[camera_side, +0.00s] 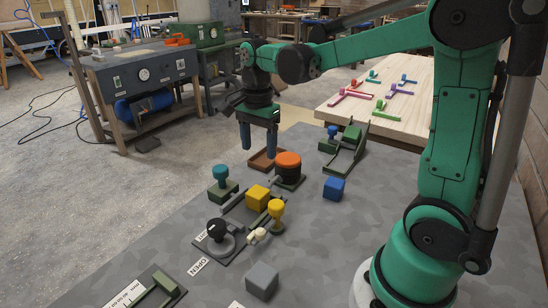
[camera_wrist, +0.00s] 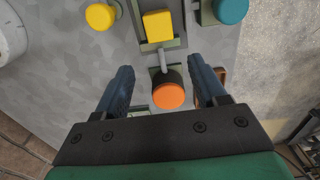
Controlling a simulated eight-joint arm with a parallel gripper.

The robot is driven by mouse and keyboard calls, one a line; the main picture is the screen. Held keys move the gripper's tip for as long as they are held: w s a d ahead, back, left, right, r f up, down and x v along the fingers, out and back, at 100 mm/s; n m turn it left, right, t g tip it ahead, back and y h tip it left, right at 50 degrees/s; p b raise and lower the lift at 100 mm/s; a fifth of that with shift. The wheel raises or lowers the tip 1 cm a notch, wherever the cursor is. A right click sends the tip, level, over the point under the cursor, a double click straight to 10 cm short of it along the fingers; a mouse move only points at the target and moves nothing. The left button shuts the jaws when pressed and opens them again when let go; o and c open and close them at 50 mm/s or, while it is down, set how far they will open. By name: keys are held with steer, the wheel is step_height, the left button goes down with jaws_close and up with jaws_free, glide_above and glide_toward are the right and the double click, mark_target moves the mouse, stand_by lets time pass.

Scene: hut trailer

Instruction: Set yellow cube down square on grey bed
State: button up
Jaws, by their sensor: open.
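The yellow cube (camera_side: 257,197) sits low among green rails in the side view. In the wrist view the cube (camera_wrist: 158,26) rests on a small grey-green bed (camera_wrist: 163,46), and its edges look roughly in line with it. The cube hides most of the bed, so I cannot tell whether it lies fully flat. My gripper (camera_side: 258,145) is open and empty, pointing down, behind the cube and apart from it. In the wrist view its fingers (camera_wrist: 162,82) stand either side of an orange-topped black cylinder, with the cube beyond them.
The orange-topped cylinder (camera_side: 288,166) stands close to my fingers. A teal knob (camera_side: 221,178), a yellow knob (camera_side: 276,212) and a black knob (camera_side: 218,230) stand around the cube.

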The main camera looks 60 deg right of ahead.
steer(key=s+a+n+t, duration=0.5)
steer(key=a+n+t, duration=0.2)
steer(key=n, duration=1.1)
steer(key=shift+s+a+r, duration=0.15)
steer(key=shift+s+a, duration=0.2)
steer(key=shift+a, duration=0.2)
steer(key=shift+o, duration=0.2)
